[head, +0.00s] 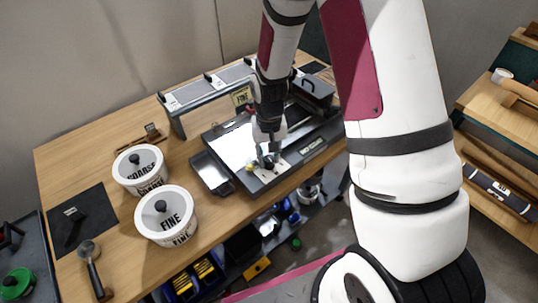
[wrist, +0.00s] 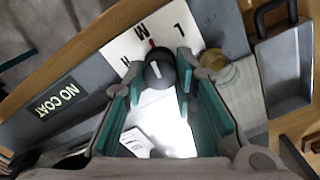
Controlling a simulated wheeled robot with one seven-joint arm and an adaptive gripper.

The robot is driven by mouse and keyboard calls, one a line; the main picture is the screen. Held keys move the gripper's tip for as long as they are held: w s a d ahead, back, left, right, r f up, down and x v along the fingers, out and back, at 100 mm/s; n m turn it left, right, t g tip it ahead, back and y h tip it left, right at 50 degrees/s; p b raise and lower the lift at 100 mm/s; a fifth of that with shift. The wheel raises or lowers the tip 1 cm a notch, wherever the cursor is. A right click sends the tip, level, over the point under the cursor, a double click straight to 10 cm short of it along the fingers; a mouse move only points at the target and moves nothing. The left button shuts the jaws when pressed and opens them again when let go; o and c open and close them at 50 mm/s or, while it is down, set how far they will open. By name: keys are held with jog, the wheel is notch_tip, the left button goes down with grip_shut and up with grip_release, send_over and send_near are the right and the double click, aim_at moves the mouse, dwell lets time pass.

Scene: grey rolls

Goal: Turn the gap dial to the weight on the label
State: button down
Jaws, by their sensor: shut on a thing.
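The gap dial (wrist: 160,72) is a black round knob with a white line on top, on a pale plate (wrist: 118,46) lettered H, M and L. A small red mark (wrist: 151,43) shows at the dial's edge, close to the M, and the white line points roughly toward it. My gripper (head: 267,157) reaches down to the front of the black machine (head: 302,157). In the wrist view its teal-padded fingers (wrist: 161,80) are shut on the dial from both sides.
White tubs marked COARSE (head: 140,177) and FINE (head: 167,223) stand left of the machine. A metal tray (head: 212,176) sits at its left side. A grey-fronted rack (head: 205,112) stands behind.

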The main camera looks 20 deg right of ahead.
aim_at(269, 158)
jog(key=shift+n, duration=0.7)
jog(key=c, duration=1.3)
grip_release()
notch_tip(269, 158, up, 12)
jog(key=shift+r, duration=0.1)
